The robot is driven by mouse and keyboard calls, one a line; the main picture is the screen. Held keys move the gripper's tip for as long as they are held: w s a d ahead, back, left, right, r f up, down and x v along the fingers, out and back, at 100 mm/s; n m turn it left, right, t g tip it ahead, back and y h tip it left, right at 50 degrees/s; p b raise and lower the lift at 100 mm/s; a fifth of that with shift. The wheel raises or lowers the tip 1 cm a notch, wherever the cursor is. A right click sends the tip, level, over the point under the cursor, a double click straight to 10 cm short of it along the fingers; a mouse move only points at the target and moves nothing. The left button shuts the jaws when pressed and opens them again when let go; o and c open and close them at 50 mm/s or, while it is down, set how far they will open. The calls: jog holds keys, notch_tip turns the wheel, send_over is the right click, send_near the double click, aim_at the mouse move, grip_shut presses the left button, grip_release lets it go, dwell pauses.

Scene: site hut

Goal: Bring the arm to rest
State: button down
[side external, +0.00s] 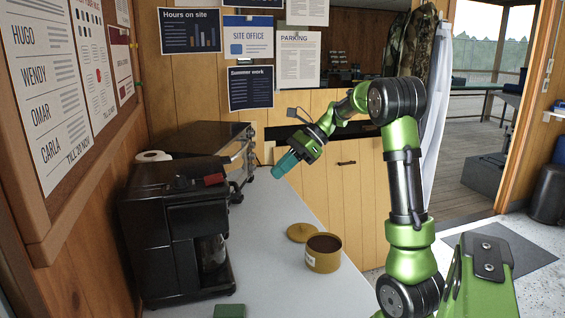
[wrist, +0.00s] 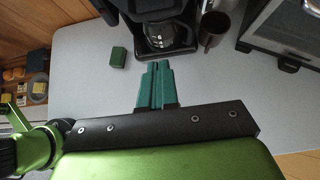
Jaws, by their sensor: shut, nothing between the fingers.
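My gripper (side external: 281,168) hangs in the air above the worktop (side external: 268,206), in front of the small oven and right of the coffee maker in the side view. Its teal fingers are shut with nothing between them. In the wrist view the closed fingertips (wrist: 156,66) point toward the coffee maker (wrist: 165,20) and touch nothing that I can see. My green arm is bent, with its forearm reaching left over the worktop.
A black coffee maker (side external: 180,225) with a glass jug and a small oven (side external: 215,145) stand along the wall. An open brown tin (side external: 323,256), its lid (side external: 302,232) and a green block (side external: 229,311) are on the worktop. A dark brown cup (wrist: 212,30) shows beside the jug.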

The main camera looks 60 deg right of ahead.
jog(key=s+d+n+h, duration=0.1)
jog(key=s+d, duration=0.2)
jog(key=s+a+f+n+h, duration=0.1)
jog(key=s+a+n, duration=0.3)
jog(key=a+n, duration=0.7)
jog(key=s+a+f+n+h, duration=0.1)
jog(key=s+a+n+h, duration=0.2)
jog(key=a+n, duration=0.7)
jog(key=s+a, duration=0.1)
jog(key=a, duration=0.5)
jog(key=shift+s+a+n, duration=0.2)
jog(key=shift+a+n, duration=0.05)
jog(key=shift+n, duration=0.15)
